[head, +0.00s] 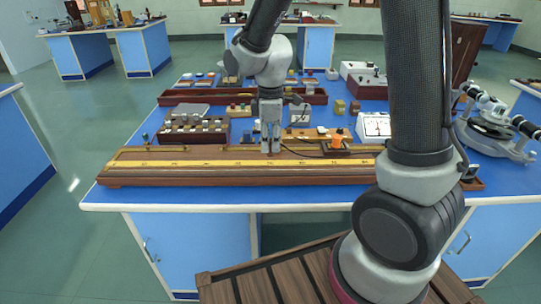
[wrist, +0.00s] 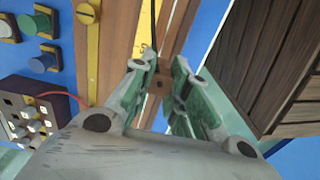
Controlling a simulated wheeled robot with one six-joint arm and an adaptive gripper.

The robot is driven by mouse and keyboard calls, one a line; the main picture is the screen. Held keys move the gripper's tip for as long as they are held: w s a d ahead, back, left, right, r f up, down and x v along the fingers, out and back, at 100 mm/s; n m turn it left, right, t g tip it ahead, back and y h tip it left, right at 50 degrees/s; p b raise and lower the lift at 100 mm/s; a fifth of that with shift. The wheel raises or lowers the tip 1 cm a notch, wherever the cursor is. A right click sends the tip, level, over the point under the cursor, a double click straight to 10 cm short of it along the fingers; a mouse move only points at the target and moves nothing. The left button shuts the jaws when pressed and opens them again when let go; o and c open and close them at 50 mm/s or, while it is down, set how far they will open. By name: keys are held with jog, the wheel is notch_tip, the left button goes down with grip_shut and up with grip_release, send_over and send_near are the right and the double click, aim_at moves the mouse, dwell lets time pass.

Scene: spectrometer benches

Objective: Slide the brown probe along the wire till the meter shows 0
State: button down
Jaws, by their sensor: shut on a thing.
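A long brown wooden wire board with a yellow scale strip (head: 205,163) lies along the front of the blue bench. My gripper (head: 270,146) points down over the middle of the board. In the wrist view my gripper (wrist: 164,78) is shut on the brown probe (wrist: 161,84), a small brown block between its green fingers. A black lead (wrist: 152,22) runs up to the probe. A white dial meter (head: 376,124) stands to the right behind the board, and a smaller dial (head: 299,117) stands behind my gripper. Neither reading is legible.
A resistance box with several knobs (head: 195,129) stands behind the board at left. An orange-topped key (head: 337,141) sits close behind the board, right of my gripper. A metal optical instrument (head: 491,128) stands at far right. The board's left stretch looks clear.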

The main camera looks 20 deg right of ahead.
aim_at(270, 152)
notch_tip(270, 152, up, 3)
jog(key=shift+f, duration=0.1)
notch_tip(270, 152, down, 9)
jog(key=shift+r, duration=0.2)
jog(key=shift+w+a, duration=0.55)
jog(key=shift+a, duration=1.15)
jog(key=shift+w+a, duration=0.55)
jog(key=shift+a, duration=1.2)
jog(key=shift+w+a, duration=0.55)
jog(key=shift+a, duration=1.15)
jog(key=shift+a, duration=0.1)
jog(key=shift+s+f, duration=0.2)
jog(key=shift+f, duration=0.05)
dwell(0.6)
dwell(0.4)
jog(key=c, duration=1.5)
grip_release()
jog(key=shift+w, duration=0.1)
jog(key=shift+o, duration=1)
jog(key=shift+r, duration=0.1)
jog(key=shift+w, duration=0.1)
